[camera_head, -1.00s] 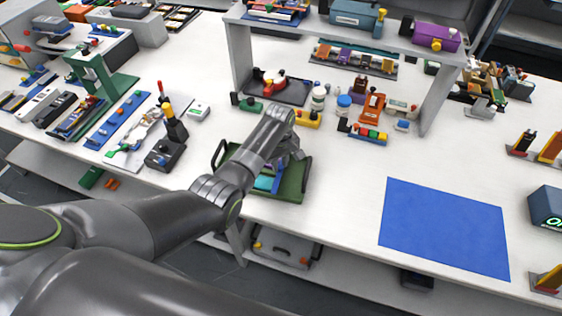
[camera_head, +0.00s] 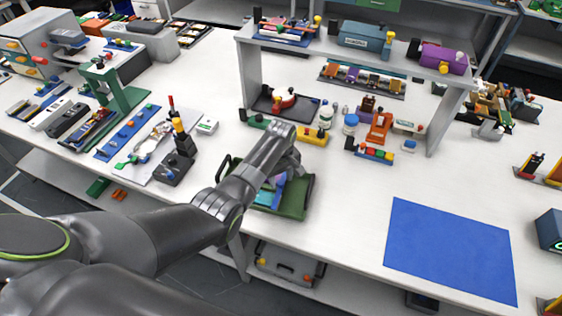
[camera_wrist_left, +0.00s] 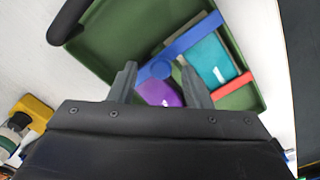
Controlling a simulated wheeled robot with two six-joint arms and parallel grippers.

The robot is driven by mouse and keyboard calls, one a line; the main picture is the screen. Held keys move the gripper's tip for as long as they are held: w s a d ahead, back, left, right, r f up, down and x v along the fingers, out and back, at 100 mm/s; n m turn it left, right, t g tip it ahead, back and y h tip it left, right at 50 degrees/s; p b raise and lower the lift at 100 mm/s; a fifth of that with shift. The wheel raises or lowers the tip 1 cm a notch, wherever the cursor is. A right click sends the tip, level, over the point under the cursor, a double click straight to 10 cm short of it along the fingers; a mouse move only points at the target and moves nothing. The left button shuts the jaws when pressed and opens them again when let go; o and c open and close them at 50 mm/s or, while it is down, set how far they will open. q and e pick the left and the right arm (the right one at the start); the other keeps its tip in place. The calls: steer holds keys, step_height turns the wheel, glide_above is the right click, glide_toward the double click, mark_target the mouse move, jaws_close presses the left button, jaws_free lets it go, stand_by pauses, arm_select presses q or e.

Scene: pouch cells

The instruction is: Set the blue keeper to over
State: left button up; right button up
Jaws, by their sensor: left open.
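A green tray (camera_head: 296,207) lies near the table's front edge, partly hidden by my left arm in the head view. In the left wrist view the tray (camera_wrist_left: 112,40) holds a teal pouch cell (camera_wrist_left: 209,62), a purple pouch cell (camera_wrist_left: 160,93) and a red bar (camera_wrist_left: 234,84). The blue keeper (camera_wrist_left: 193,38) is a bar with a round end, lying slantwise along the teal cell. My left gripper (camera_wrist_left: 158,78) is open above the tray, its fingertips either side of the keeper's round end. It also shows in the head view (camera_head: 282,176), its fingertips hidden there.
A blue mat (camera_head: 450,250) lies to the right, with clear table between it and the tray. Behind the tray stand bottles (camera_head: 326,117) and an orange device (camera_head: 379,128), under a raised shelf (camera_head: 350,55). A black stand (camera_head: 175,168) is to the left.

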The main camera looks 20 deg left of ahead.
arm_select(q)
step_height(320, 180, up, 13)
steer(key=b, duration=0.1)
step_height(320, 180, up, 4)
steer(key=p, duration=0.2)
glide_above(281, 182)
steer(key=shift+s, duration=0.15)
